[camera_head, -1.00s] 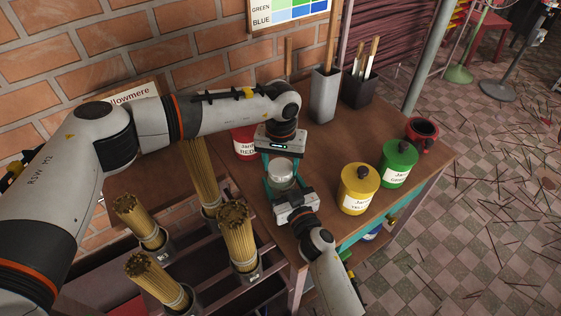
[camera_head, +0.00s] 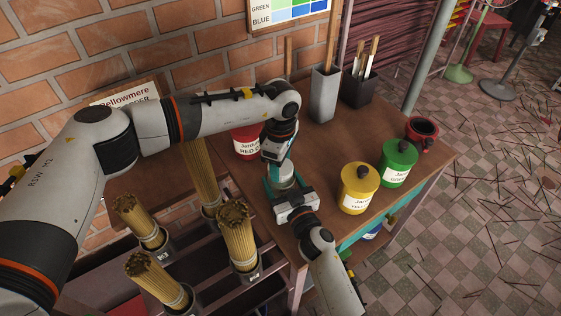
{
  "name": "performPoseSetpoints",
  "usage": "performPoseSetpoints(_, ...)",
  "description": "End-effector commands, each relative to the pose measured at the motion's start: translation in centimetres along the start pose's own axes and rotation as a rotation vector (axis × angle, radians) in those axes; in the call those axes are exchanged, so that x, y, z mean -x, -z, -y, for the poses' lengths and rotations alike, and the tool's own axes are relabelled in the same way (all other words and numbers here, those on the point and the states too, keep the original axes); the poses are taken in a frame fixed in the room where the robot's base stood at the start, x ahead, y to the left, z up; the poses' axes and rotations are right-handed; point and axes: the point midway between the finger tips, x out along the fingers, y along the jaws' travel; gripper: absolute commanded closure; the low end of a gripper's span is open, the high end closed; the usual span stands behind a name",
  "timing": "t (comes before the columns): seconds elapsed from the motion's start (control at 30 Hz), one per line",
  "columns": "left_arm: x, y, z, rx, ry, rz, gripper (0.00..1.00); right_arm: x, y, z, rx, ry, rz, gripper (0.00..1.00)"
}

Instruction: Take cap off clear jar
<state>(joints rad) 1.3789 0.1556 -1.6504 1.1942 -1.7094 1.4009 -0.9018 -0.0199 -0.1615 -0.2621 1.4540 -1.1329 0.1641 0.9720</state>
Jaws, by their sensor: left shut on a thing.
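The clear jar (camera_head: 281,182) stands on the brown table, mostly hidden between my two grippers. My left gripper (camera_head: 284,165) reaches down over the jar's top from above and behind. It is shut on the cap, which its fingers and body largely hide. My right gripper (camera_head: 282,187) comes from the front, with its teal fingers on either side of the jar's body, shut on it. I cannot tell whether the cap is still seated on the jar.
A red jar (camera_head: 245,141) stands close behind left of my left gripper. Yellow (camera_head: 358,190) and green (camera_head: 399,164) jars and a red mug (camera_head: 422,131) stand to the right. Incense bundles (camera_head: 237,235) stand at the front left. The table between the clear and yellow jars is free.

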Motion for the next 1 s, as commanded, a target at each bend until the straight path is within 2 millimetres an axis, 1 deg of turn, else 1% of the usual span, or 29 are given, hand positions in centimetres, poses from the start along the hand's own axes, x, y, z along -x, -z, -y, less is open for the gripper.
performPoseSetpoints(0.03,0.0,0.0,0.0,0.042,-0.001,0.0,0.72,0.1,0.1,0.0,-0.003,0.001,-0.003,0.96)
performPoseSetpoints(0.13,0.0,0.0,0.0,0.087,-0.001,0.001,0.72,0.1,0.1,0.0,-0.003,0.001,-0.003,0.96)
performPoseSetpoints(0.4,0.0,0.0,0.0,0.091,-0.001,0.001,0.72,0.1,0.2,0.0,-0.003,0.001,-0.003,0.96)
performPoseSetpoints(0.43,0.0,0.0,0.0,0.091,-0.001,0.0,0.39,0.1,0.2,0.0,-0.003,0.001,-0.003,0.96)
performPoseSetpoints(0.53,0.0,0.0,0.0,0.09,-0.001,0.0,0.23,0.1,0.2,0.0,-0.003,0.001,-0.003,0.96)
performPoseSetpoints(0.83,0.1,0.0,0.0,0.089,0.0,0.0,0.22,0.1,0.2,0.0,-0.002,0.001,-0.003,0.96)
performPoseSetpoints(0.93,0.7,0.0,0.1,0.089,0.002,0.0,0.22,0.1,0.2,0.0,-0.002,0.0,-0.003,0.96)
performPoseSetpoints(1.0,1.5,0.0,0.1,0.089,0.003,0.0,0.22,0.1,0.2,0.0,-0.002,0.0,-0.003,0.96)
